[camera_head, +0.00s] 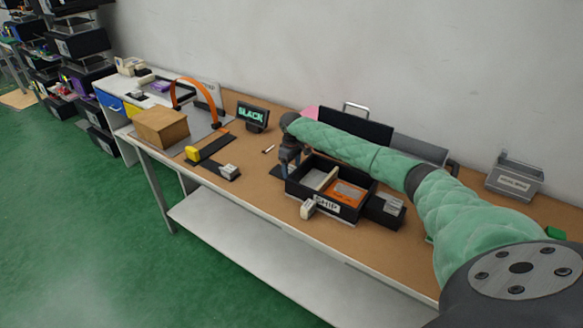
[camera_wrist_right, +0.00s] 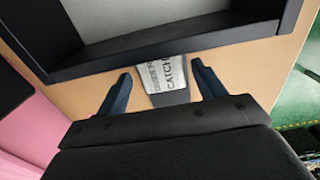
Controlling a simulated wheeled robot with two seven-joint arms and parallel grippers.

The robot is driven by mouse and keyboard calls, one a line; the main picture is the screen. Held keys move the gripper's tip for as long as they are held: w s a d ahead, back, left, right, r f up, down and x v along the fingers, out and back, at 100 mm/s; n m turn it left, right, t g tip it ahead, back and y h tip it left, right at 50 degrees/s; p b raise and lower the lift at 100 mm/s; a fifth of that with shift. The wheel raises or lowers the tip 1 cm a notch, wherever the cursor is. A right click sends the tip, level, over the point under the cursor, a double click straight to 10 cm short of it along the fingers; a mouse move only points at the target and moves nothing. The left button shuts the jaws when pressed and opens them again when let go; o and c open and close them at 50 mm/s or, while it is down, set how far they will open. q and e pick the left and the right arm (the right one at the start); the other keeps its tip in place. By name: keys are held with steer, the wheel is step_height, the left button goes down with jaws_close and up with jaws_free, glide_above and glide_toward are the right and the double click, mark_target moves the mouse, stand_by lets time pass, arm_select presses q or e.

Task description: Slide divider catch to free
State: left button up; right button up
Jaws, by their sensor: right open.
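The black bin (camera_head: 325,204) stands on the brown table (camera_head: 255,190); inside are a pale upright divider (camera_head: 328,180) and an orange panel (camera_head: 348,192). My right gripper (camera_head: 289,168) points down at the bin's left end. In the right wrist view, its two dark fingers (camera_wrist_right: 161,72) are open and apart. The grey catch (camera_wrist_right: 165,82) lies between them, its white label partly reading "CATCH", beside the bin's wall (camera_wrist_right: 170,48). I cannot tell whether a finger touches it. In the head view the gripper mostly hides it. My left gripper is not in view.
A small white block (camera_head: 308,208) is at the bin's front, and a black box (camera_head: 386,209) with a pale top stands right of it. A lit display (camera_head: 252,115) stands behind. A cardboard box (camera_head: 161,127) and orange arch (camera_head: 196,88) are at left. Table left of the bin is partly clear.

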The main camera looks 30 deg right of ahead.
steer(key=shift+f, duration=0.4)
steer(key=shift+s+a+f, duration=0.1)
steer(key=shift+s, duration=0.1)
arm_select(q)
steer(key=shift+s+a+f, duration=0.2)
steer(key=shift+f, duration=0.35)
arm_select(e)
steer(key=shift+f, duration=0.1)
